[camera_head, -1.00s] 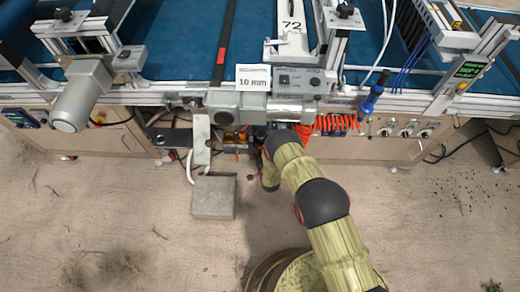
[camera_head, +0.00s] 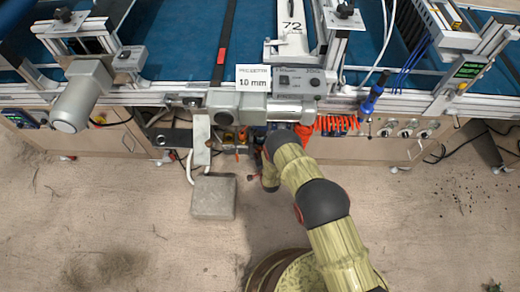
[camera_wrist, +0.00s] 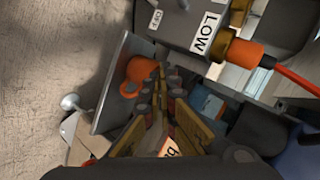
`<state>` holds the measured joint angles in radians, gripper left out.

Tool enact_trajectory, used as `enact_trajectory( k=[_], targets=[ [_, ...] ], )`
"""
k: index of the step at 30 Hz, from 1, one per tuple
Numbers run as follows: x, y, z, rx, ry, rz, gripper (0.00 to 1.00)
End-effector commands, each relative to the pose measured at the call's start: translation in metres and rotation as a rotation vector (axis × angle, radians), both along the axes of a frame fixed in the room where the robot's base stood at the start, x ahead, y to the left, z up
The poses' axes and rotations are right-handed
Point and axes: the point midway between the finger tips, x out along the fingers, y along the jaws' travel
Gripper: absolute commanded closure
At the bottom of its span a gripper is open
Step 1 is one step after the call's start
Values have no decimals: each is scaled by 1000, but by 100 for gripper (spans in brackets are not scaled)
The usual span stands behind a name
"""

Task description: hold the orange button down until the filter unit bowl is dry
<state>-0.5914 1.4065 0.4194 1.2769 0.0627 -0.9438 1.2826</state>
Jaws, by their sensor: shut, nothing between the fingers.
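My gripper (camera_wrist: 165,88) is shut and empty in the wrist view, its two fingers meeting at the picture's middle. An orange rounded part (camera_wrist: 138,74) lies just left of the fingertips, beside a grey plate; I cannot tell whether it is the orange button or whether the fingers touch it. A dark grey unit (camera_wrist: 185,32) with a "LOW" label is above the fingertips. An orange fitting (camera_wrist: 242,52) with a red hose joins it at the right. The filter bowl and any water in it cannot be made out. In the head view my arm hides the gripper.
The machine frame with a blue belt (camera_head: 180,40) spans the back. Coiled orange hose (camera_head: 335,124) and a blue-handled tool (camera_head: 371,100) are right of my arm. The front floor is mostly clear.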

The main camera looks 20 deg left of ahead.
Motion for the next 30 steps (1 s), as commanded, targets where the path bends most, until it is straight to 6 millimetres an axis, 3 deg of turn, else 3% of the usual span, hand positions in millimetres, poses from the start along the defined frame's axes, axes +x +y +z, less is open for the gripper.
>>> enact_trajectory(
  k=[30],
  targets=[
    [10, 2, 1, 0, 0, 0, 100]
  ],
)
